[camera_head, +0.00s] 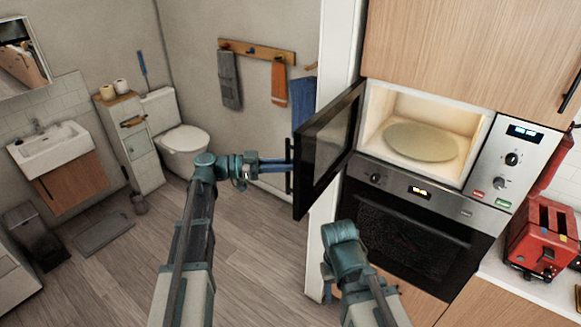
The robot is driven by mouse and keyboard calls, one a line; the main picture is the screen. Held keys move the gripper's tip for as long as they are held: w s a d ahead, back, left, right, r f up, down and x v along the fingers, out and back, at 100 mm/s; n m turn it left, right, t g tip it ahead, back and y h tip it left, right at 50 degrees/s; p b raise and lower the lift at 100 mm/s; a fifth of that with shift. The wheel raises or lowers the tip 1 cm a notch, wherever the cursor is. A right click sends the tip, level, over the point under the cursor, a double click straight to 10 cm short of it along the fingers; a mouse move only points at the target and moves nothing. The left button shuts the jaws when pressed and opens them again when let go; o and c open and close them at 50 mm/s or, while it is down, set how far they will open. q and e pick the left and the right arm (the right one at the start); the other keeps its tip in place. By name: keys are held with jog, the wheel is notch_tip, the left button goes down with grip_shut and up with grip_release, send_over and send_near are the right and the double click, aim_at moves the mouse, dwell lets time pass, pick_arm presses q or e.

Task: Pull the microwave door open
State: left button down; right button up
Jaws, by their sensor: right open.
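The microwave door (328,148) stands wide open, swung out to the left, with its dark window side showing. Its black handle (288,181) is on the door's far side, by the outer edge. The lit microwave cavity (379,120) is exposed, with a round plate (421,142) inside. My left gripper (284,166) points right, with its blue fingers at the handle; whether they are shut on it I cannot tell. My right gripper (327,291) is low, in front of the oven's left side. It is open and apart from the door; its fingers are mostly hidden by its own wrist.
An oven (410,238) is below the microwave, with a control panel (515,158) to the right. A red toaster (541,240) stands on the right counter. A white wall edge (338,45) borders the cabinet. Open wooden floor (245,262) lies to the left.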

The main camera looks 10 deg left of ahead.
dwell(0.3)
pick_arm(q)
jog(key=c, duration=0.8)
grip_release()
jog(key=shift+c, duration=0.2)
jog(key=s+a, duration=0.2)
jog(key=a, duration=1.1)
jog(key=shift+s+a, duration=0.3)
jog(key=shift+d, duration=0.1)
